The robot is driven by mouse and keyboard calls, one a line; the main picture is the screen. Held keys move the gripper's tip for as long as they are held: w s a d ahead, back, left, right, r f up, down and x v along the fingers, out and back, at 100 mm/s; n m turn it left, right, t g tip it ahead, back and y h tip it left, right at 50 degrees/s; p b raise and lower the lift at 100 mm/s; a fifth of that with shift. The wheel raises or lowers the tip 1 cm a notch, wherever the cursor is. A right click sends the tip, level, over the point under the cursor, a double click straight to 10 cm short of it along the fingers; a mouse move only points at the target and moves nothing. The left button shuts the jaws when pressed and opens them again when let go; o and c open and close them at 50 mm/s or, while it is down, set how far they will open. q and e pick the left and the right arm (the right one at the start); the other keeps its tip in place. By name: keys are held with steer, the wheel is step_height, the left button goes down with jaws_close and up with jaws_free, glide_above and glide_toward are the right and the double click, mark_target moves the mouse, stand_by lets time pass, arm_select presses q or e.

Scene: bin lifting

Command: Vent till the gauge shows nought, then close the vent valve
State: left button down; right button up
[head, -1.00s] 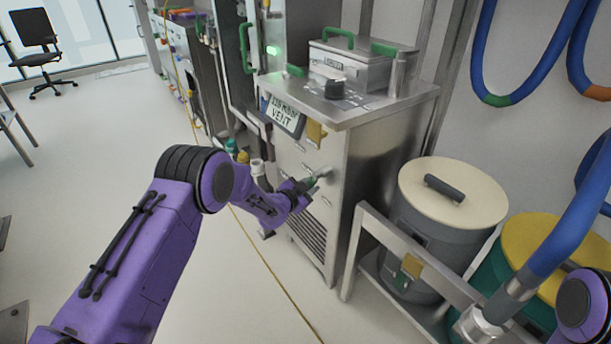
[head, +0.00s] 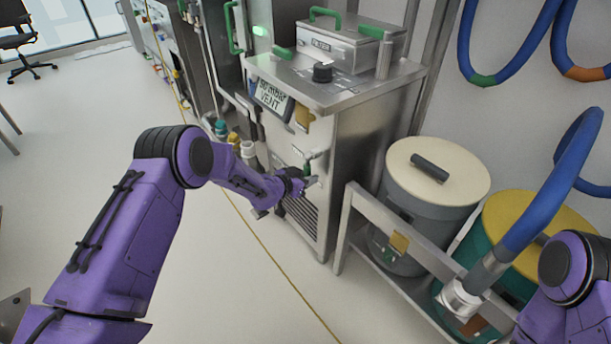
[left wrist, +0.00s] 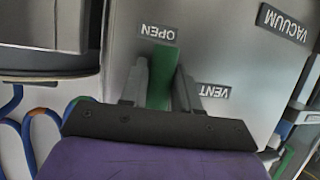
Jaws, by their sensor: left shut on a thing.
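The vent valve's green handle (head: 306,169) is on the front of the steel cabinet, below the gauge display. In the left wrist view the green handle (left wrist: 160,78) lies between the two fingers, near the upside-down labels OPEN (left wrist: 157,33) and VENT (left wrist: 214,91). My left gripper (head: 309,182) is shut on this handle; its fingers partly hide it. The gauge display (head: 271,97) shows a number with "mbar" and "VENT" under it; the digits are too small to read surely. My right arm shows at the lower right, but its gripper is out of view.
A filter box (head: 345,48) and a black knob (head: 322,73) are on the cabinet top. A cream-lidded drum (head: 438,180) stands right of the cabinet behind a metal rail (head: 400,232). A blue hose (head: 535,205) hangs before a yellow-lidded drum (head: 500,205).

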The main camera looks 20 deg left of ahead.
arm_select(q)
steer(key=shift+d, duration=0.15)
steer(key=c, duration=0.9)
jaws_free()
steer(key=shift+s+a+r, duration=0.15)
steer(key=shift+s+a, duration=0.05)
steer(key=shift+s, duration=0.05)
steer(key=p+v, duration=0.1)
steer(key=v, duration=0.9)
steer(key=shift+p, duration=0.3)
